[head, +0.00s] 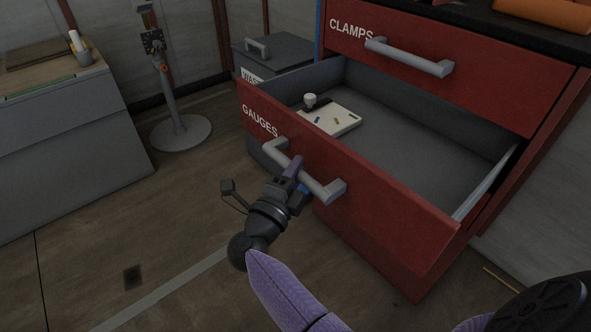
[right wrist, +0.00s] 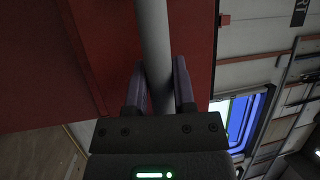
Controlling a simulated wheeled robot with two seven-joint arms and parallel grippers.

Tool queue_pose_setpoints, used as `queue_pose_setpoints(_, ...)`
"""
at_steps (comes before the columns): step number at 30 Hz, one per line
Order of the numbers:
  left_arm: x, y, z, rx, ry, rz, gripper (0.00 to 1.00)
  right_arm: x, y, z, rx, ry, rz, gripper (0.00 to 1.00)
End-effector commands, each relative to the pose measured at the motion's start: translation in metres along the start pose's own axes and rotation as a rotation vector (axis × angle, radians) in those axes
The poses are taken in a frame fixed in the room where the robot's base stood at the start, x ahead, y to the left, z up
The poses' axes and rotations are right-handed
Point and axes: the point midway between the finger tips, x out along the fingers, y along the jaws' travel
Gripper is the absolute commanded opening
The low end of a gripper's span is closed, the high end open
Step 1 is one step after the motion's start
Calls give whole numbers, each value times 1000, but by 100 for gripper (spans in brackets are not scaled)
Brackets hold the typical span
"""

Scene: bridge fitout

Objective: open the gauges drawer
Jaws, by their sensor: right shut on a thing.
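The red gauges drawer (head: 375,215) is pulled well out of the red cabinet, and its grey inside shows. Its front is lettered GAUGES. My right gripper (head: 292,172) is shut on the grey bar handle (head: 318,186) of that drawer, left of the handle's middle. In the right wrist view the handle (right wrist: 153,40) runs between the two fingers of the gripper (right wrist: 159,85). A pale flat block (head: 335,121) with small coloured pieces and a small white-topped dark item (head: 311,101) lie in the drawer. My left gripper is not in view.
The shut clamps drawer (head: 480,60) with its handle (head: 408,58) is above. A grey lidded bin (head: 275,58) stands behind the open drawer. A stand on a round base (head: 181,132) and a grey bench (head: 70,120) are at left. Floor in front is clear.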

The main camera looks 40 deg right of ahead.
Motion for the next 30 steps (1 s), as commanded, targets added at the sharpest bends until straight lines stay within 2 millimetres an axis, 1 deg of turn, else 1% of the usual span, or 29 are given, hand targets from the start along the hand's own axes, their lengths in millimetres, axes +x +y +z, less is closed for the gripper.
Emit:
queue_pose_setpoints(9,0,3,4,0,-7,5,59,0,2,-1,-2,2,3,0)
queue_pose_setpoints(10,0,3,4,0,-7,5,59,0,2,-1,-2,2,3,34)
queue_pose_setpoints(11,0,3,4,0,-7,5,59,0,2,-1,-2,2,3,40)
queue_pose_setpoints(12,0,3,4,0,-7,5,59,0,2,-1,-2,2,3,49)
queue_pose_setpoints(15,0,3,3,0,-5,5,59,0,1,0,-1,2,2,67)
queue_pose_setpoints(23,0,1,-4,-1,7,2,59,-1,0,0,0,1,1,67)
queue_pose_setpoints(26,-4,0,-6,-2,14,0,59,-14,0,0,-1,0,4,67)
queue_pose_setpoints(30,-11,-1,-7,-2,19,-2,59,-46,-1,0,-1,-1,5,67)
